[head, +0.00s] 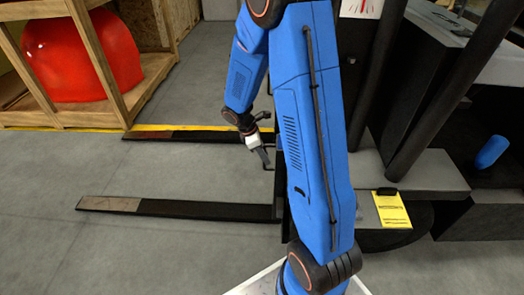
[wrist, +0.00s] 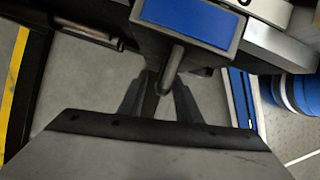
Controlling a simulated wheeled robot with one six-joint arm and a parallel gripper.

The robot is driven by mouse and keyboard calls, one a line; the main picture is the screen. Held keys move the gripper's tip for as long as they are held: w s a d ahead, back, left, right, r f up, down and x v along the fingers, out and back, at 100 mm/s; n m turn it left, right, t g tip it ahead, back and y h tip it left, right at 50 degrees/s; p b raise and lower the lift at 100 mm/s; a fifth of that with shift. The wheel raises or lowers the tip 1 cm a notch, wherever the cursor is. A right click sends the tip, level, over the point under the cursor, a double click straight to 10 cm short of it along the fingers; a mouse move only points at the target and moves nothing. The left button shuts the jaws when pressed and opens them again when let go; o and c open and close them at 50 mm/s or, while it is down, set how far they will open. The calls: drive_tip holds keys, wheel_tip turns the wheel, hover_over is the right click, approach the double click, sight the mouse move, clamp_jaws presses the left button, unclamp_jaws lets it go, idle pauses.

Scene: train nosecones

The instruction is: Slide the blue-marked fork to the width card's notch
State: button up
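In the wrist view a blue marking (wrist: 188,22) sits on a dark metal part, with a rounded grey pin (wrist: 171,72) sticking out below it. My gripper (wrist: 163,84) has its two dark fingers apart, with the pin at the gap between their tips; I cannot tell whether they touch it. In the head view my gripper (head: 264,157) is near the inner end of the far fork (head: 190,135). The near fork (head: 180,208) lies parallel to it. No blue mark shows on either fork there. A yellow card (head: 391,209), perhaps the width card, lies at right; its notch is unclear.
A red nosecone (head: 75,60) stands in a wooden crate (head: 95,45) at upper left. Dark truck bodywork (head: 412,172) fills the right, with a blue cylinder (head: 490,152) on it. A yellow floor line (head: 60,128) runs past the far fork. Floor between the forks is clear.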

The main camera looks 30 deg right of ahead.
drive_tip(key=v, duration=1.7)
drive_tip(key=shift+a, duration=0.15)
drive_tip(key=shift+r, duration=0.2)
